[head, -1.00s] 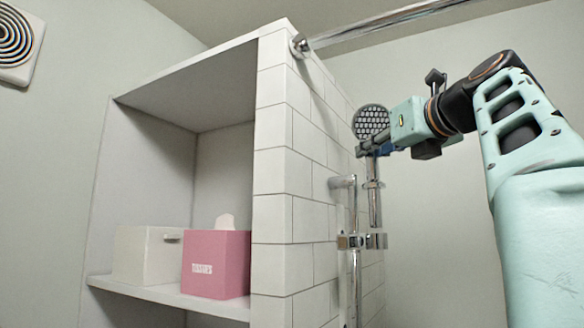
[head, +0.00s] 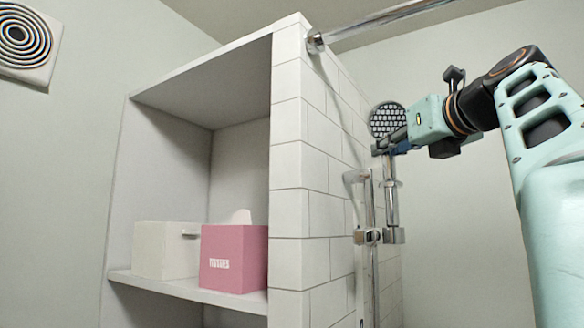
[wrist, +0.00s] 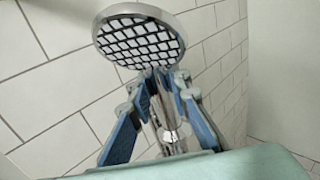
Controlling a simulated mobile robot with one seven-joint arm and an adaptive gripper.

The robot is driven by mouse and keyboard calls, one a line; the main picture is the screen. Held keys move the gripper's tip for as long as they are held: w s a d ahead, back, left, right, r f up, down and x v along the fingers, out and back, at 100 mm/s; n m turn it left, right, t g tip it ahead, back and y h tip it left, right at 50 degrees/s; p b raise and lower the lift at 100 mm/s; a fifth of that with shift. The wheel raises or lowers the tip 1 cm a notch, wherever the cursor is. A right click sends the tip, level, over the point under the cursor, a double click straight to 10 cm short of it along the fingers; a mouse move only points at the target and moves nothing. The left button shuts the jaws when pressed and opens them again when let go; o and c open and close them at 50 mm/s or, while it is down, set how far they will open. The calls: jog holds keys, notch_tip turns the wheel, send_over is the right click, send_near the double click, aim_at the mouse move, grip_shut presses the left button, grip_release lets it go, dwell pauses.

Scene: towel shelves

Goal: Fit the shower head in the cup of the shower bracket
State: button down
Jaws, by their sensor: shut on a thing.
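The shower head has a round dark grid face (head: 388,120) and a chrome handle (head: 391,205) that hangs down about upright. In the wrist view its face (wrist: 138,40) is large, with the handle running down between my fingers. My gripper (head: 384,148) is shut on the upper handle, just under the face. The shower bracket (head: 368,236) is a chrome clamp on the vertical rail, with its cup (head: 394,236) on the right. The handle's lower end meets the cup in the head view; I cannot tell whether it is inside or in front.
The chrome rail (head: 366,200) stands beside the white tiled wall (head: 310,200). A horizontal chrome bar (head: 390,20) runs above my arm. Left, a shelf (head: 190,291) holds a white box (head: 165,250) and a pink tissue box (head: 233,260). Open space lies below my gripper's right side.

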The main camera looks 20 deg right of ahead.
aim_at(393, 162)
jog(key=shift+f+b, duration=1.05)
jog(key=shift+f, duration=0.35)
jog(key=c, duration=1.8)
grip_release()
jog(key=shift+o, duration=0.4)
jog(key=shift+f, duration=0.1)
jog(key=s, duration=0.8)
jog(key=shift+r, duration=0.2)
